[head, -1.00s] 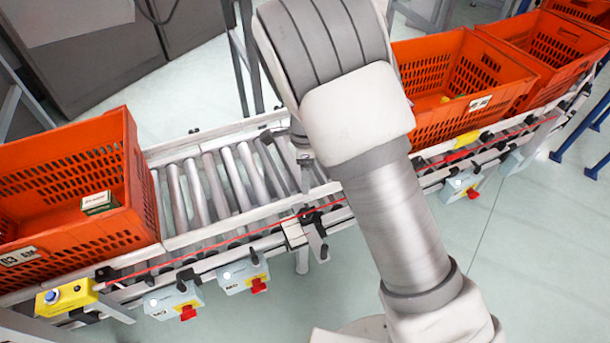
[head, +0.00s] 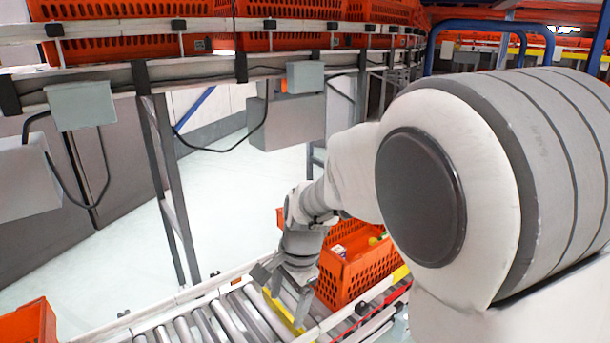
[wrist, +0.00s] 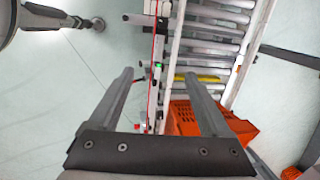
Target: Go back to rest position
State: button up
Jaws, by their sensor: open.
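My gripper (head: 286,298) hangs above the roller conveyor in the head view, just left of an orange tote (head: 350,290). In the wrist view my gripper (wrist: 159,76) shows two grey fingers wide apart, with nothing between them. The orange tote (wrist: 182,122) lies below and partly behind the right finger there. My arm's large grey and white link covers the right side of the head view.
The roller conveyor (head: 215,322) runs along the bottom, with another orange tote (head: 28,324) at lower left. An upper rack (head: 205,70) carries several orange totes above. A metal post (head: 168,190) stands behind the conveyor. Small items lie in the near tote.

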jog(key=s+d+r+n+t+h+p, duration=0.2)
jog(key=s+d+r+n+t+p, duration=0.2)
jog(key=s+d+r+n, duration=0.6)
jog(key=s+d+r+p, duration=0.2)
jog(key=s+d+r, duration=0.5)
jog(key=r, duration=0.2)
jog(key=shift+s+d+r+t, duration=0.15)
jog(key=shift+s+d+t, duration=0.05)
jog(key=shift+d+t, duration=0.1)
